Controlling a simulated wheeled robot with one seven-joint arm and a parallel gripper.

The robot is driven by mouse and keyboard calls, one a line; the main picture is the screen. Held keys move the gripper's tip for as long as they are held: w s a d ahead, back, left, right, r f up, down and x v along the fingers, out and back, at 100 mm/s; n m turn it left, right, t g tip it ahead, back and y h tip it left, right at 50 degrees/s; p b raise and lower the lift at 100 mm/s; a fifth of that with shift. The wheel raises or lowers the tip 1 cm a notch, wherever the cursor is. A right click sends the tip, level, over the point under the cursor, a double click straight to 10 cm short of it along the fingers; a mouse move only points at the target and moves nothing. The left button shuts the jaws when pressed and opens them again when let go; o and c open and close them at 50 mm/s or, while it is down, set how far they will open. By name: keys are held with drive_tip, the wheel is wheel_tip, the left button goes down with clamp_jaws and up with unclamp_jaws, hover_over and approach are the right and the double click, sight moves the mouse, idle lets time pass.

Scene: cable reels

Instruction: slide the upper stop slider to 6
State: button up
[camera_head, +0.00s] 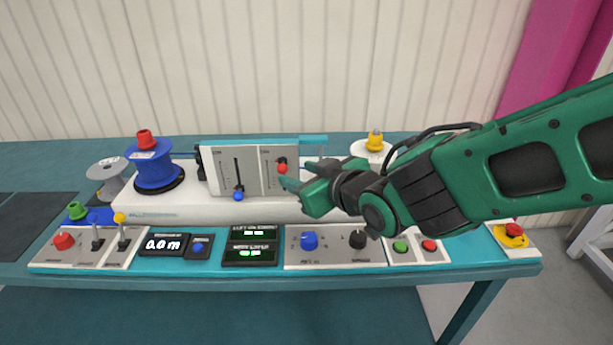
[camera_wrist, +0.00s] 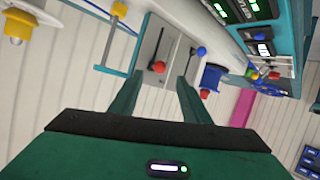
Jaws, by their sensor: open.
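An upright grey panel (camera_head: 258,181) carries two vertical slots with sliders. The left slider has a blue knob (camera_head: 238,195) low in its slot. The right slider has a red knob (camera_head: 282,168) higher in its slot. The scale marks and labels are too small to read, so I cannot tell which is the upper stop slider. My gripper (camera_head: 297,175) is open at the panel's right side, close to the red knob. In the wrist view the red knob (camera_wrist: 158,67) shows between the fingertips (camera_wrist: 160,76), with contact not clear. The blue knob (camera_wrist: 201,51) is to the right, outside the fingers.
A blue reel (camera_head: 154,172) stands left of the panel. A yellow-topped spool (camera_head: 375,145) stands behind my arm.

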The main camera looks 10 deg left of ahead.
sight(285, 170)
drive_tip(key=shift+x, duration=3.5)
drive_tip(key=shift+c, duration=0.3)
clamp_jaws()
drive_tip(key=c, duration=0.6)
unclamp_jaws()
drive_tip(key=shift+c, duration=0.2)
drive_tip(key=c, duration=1.4)
unclamp_jaws()
